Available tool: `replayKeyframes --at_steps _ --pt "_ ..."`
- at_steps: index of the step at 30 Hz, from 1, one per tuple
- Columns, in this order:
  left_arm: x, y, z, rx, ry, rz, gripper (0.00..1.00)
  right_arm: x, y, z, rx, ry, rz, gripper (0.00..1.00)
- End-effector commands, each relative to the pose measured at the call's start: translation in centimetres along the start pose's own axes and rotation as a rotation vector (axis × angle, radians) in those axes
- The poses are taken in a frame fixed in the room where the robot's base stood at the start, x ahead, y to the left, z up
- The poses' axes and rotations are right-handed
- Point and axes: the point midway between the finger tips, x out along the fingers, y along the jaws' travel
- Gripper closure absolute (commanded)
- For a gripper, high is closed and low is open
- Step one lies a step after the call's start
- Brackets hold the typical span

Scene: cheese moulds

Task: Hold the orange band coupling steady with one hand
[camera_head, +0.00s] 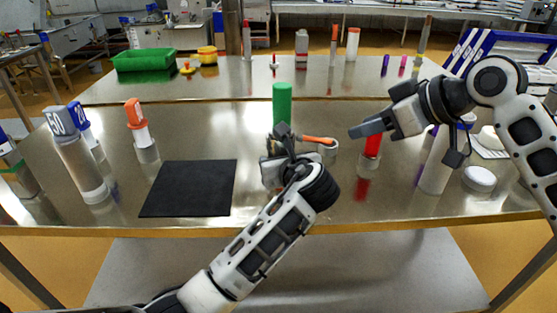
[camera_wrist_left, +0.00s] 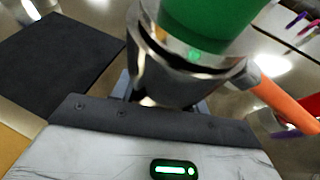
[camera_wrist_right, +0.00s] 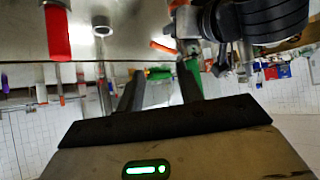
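A green cylinder (camera_head: 282,103) stands upright near the middle of the table. In the left wrist view it (camera_wrist_left: 210,22) rises out of a shiny metal band (camera_wrist_left: 185,55) with an orange handle (camera_wrist_left: 284,106) off to the right. The orange handle (camera_head: 318,140) also shows in the head view, just right of my left gripper (camera_head: 280,143). My left gripper is at the band, its fingers apart at either side below it. Whether they press on it is hidden. My right gripper (camera_head: 368,128) is open and empty, raised in front of a red-topped cylinder (camera_head: 372,144); its fingers (camera_wrist_right: 160,88) stand apart.
A black mat (camera_head: 190,188) lies on the steel table left of my left arm. Numbered grey (camera_head: 78,155) and orange-topped (camera_head: 138,125) cylinders stand at left. A white cylinder (camera_head: 436,165) and a white disc (camera_head: 479,178) are at right. A green bin (camera_head: 145,60) stands on the rear table.

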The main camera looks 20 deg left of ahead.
Motion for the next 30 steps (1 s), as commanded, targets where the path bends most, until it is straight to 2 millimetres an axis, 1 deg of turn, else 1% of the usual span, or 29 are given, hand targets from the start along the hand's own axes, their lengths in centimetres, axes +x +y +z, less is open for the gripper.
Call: replayKeyframes --at_steps 1,2,3,4,8,12,15,18,21,24,26,30 --pt "0.0 0.0 0.0 0.0 0.0 0.0 0.92 0.0 0.0 0.0 0.0 0.0 0.0 0.75" --pt "0.0 0.0 0.0 0.0 0.0 0.0 0.92 0.0 0.0 -0.1 0.003 -0.002 0.001 0.83" --pt "0.0 0.0 0.0 0.0 0.001 0.0 0.92 0.0 -0.1 -0.3 0.01 -0.006 0.004 0.94" --pt "0.0 0.0 0.0 0.0 0.001 0.0 0.92 0.0 -0.1 -0.6 0.021 -0.012 0.008 1.0" --pt "0.0 0.0 0.0 0.0 0.001 0.0 0.92 -0.1 -0.4 -2.5 0.129 -0.07 0.057 1.0" --pt "0.0 0.0 -0.1 0.001 0.001 0.0 0.92 -0.7 -0.9 -5.1 0.332 -0.153 0.17 1.0" --pt "0.0 0.0 -0.1 0.001 0.001 0.0 0.92 -1.3 -1.4 -6.7 0.478 -0.191 0.265 1.0" --pt "0.0 0.0 -0.1 0.001 0.001 0.0 0.92 -2.0 -1.9 -7.8 0.598 -0.211 0.345 1.0" --pt "0.0 0.0 -0.1 0.001 0.001 0.0 0.92 -2.4 -2.1 -8.4 0.676 -0.218 0.399 1.0" --pt "0.0 0.0 -0.1 0.001 0.002 0.0 0.92 -2.2 -2.1 -8.5 0.713 -0.221 0.422 1.0" --pt "0.0 0.0 -0.1 0.001 0.002 0.0 0.92 -1.7 -1.9 -8.2 0.719 -0.223 0.427 1.0" --pt "0.0 0.0 -0.1 0.001 0.002 0.0 0.92 0.4 -1.3 -7.4 0.718 -0.224 0.425 1.0"
